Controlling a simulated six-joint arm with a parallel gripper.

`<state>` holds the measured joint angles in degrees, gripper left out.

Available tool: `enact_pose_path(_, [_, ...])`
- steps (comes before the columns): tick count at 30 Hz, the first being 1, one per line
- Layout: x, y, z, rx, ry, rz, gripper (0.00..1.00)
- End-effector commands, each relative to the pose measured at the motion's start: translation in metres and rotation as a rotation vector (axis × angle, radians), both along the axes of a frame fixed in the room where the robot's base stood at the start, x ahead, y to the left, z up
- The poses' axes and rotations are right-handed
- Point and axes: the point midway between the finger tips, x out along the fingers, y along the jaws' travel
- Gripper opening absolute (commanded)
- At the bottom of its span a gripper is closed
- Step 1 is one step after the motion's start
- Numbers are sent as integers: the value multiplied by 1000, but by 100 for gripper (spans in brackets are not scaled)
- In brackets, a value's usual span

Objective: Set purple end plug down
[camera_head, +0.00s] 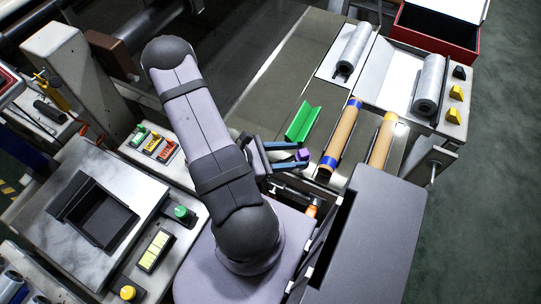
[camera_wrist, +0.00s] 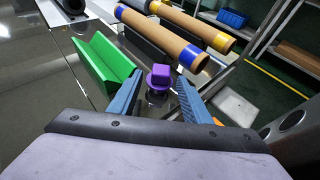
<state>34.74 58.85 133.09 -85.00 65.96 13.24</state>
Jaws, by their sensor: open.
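The purple end plug (camera_wrist: 160,76) is upright, with a purple top and a darker round lower part. It also shows as a small purple block in the head view (camera_head: 304,154). My gripper (camera_wrist: 158,82) is open. Its two blue fingers stand either side of the plug, with a visible gap at each side. In the head view my gripper (camera_head: 300,156) reaches in from the left at the plug. The plug appears to stand on the shiny metal surface, but its contact with the surface is hard to make out.
A green V-shaped block (camera_head: 303,121) lies close beside the plug. Cardboard tubes with a blue end (camera_head: 341,138) and a yellow end (camera_head: 383,140) lie to the right. A grey box-like panel (camera_head: 375,230) stands at lower right. Open metal surface (camera_head: 262,105) extends toward the back left.

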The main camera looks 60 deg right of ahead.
Motion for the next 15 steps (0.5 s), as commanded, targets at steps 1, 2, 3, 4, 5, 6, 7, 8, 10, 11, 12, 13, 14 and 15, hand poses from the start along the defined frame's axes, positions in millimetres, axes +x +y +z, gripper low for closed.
enact_pose_path(1, [8,5,4,-2,-3,6,44])
enact_pose_path(2, [11,8,6,-2,-3,6,44])
enact_pose_path(3, [15,13,8,-2,-2,7,44])
enact_pose_path(4, [19,16,10,-3,-3,6,44])
enact_pose_path(5, [21,19,12,-2,-3,5,44])
enact_pose_path(6, [26,24,14,-1,-3,6,44])
enact_pose_path(7, [28,27,16,-2,-3,5,44])
enact_pose_path(8, [31,29,18,-2,-4,5,44])
enact_pose_path(10, [37,36,21,-1,-2,5,44])
enact_pose_path(11, [39,38,22,0,-3,3,44])
enact_pose_path(12, [42,41,24,-1,-3,4,44])
enact_pose_path(13, [44,43,25,-1,-2,2,44])
enact_pose_path(14, [46,45,26,-1,-1,2,44])
enact_pose_path(15, [47,47,28,-1,-1,2,44])
